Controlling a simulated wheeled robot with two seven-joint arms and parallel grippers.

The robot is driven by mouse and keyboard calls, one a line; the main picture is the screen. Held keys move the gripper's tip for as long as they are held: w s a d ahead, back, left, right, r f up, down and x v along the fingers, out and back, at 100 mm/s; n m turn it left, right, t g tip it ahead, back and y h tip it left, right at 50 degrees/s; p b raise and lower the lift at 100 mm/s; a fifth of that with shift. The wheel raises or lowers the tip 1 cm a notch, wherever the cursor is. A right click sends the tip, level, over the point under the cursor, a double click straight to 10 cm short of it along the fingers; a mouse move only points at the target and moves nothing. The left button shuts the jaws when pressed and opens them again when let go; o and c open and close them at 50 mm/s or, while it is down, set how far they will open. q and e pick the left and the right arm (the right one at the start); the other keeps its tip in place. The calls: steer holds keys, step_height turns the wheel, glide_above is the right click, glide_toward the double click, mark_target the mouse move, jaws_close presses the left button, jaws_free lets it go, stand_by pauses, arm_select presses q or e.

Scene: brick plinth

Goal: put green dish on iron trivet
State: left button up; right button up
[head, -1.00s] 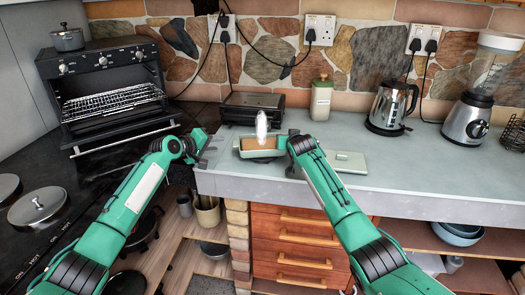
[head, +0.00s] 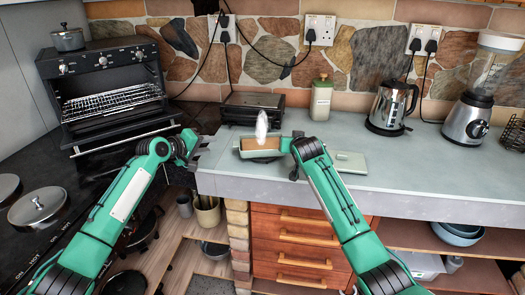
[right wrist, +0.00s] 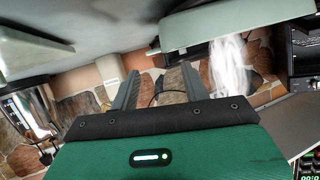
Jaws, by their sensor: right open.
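The green dish (head: 262,154) stands on the counter near its left end, with brown food inside and white steam above it. In the right wrist view its green side (right wrist: 235,25) shows at the upper right. My right gripper (head: 295,160) is at the right end of the dish. In the right wrist view its two fingers (right wrist: 158,88) are apart with nothing between them. My left gripper (head: 196,150) is left of the dish, near the counter's left edge, looks open and holds nothing. I cannot make out the iron trivet clearly; the dark area before the oven is hard to read.
A pale green lid (head: 348,162) lies on the counter right of the dish. A kettle (head: 391,106) and blender (head: 475,100) stand at the right.

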steer(key=v, duration=0.6)
steer(key=shift+s, duration=0.35)
steer(key=shift+r, duration=0.15)
